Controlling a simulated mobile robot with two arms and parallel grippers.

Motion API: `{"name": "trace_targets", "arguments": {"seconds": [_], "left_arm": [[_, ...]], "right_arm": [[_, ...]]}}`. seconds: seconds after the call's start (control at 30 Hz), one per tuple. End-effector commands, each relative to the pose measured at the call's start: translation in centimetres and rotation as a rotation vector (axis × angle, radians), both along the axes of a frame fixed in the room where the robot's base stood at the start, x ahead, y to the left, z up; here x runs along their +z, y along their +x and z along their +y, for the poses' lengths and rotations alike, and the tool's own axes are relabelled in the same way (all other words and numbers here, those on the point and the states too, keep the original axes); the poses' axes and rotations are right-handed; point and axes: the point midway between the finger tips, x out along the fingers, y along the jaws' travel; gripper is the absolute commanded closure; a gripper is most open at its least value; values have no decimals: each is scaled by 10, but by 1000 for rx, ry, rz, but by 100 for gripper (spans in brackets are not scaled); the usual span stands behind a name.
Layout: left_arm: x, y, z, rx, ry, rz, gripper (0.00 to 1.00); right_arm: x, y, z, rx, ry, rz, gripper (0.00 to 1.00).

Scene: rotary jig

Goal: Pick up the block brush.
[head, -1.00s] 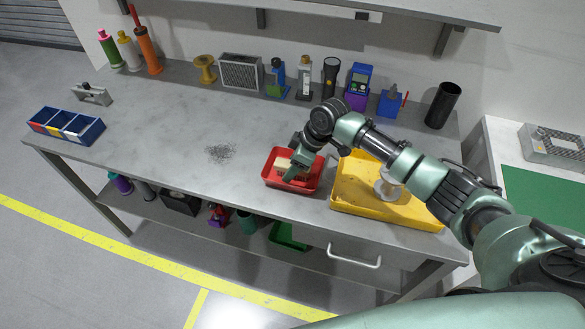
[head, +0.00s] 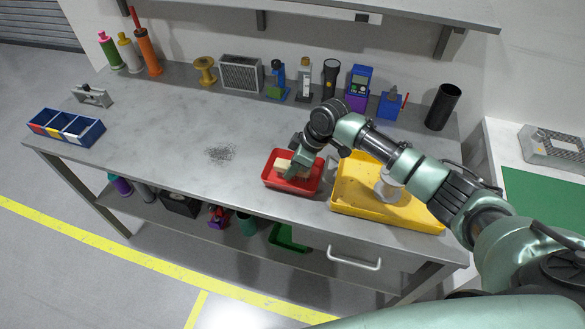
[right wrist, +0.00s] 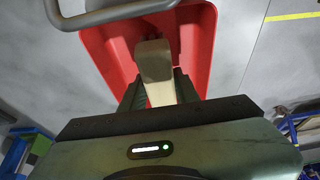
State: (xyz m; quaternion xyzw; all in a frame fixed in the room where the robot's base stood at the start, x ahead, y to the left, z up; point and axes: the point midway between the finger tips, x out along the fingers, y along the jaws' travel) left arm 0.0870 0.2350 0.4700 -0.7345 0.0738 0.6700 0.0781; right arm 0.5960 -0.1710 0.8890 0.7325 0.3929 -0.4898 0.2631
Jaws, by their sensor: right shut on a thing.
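The block brush (head: 282,164) is a pale, wooden-looking block in the red tray (head: 272,181) on the bench. My right gripper (head: 293,170) reaches down into the tray and is shut on the brush. In the right wrist view the brush (right wrist: 155,70) stands out between the fingers of my right gripper (right wrist: 157,92), with the red tray (right wrist: 98,45) behind it. The brush's lower side is hidden by the gripper in the head view. My left gripper is not in view.
A yellow tray (head: 345,205) with a pale spool (head: 388,185) stands right of the red tray. A dark patch of filings (head: 220,153) lies to its left. Bottles, a torch (head: 329,78) and devices line the back. A blue bin (head: 85,135) is at far left.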

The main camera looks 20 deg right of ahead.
Motion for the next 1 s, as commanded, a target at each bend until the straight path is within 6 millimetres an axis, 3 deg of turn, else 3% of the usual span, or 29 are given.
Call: {"name": "trace_targets", "arguments": {"seconds": [0.13,0.27,0.5,0.7,1.0], "left_arm": [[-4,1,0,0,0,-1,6],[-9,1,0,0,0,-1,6],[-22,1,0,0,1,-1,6],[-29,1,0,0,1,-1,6],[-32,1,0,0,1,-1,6]], "right_arm": [[17,1,0,0,1,-4,100],[46,2,0,1,1,-7,100],[119,2,0,1,2,-8,100],[167,2,0,0,2,-6,100],[199,1,0,0,0,-1,100]]}}
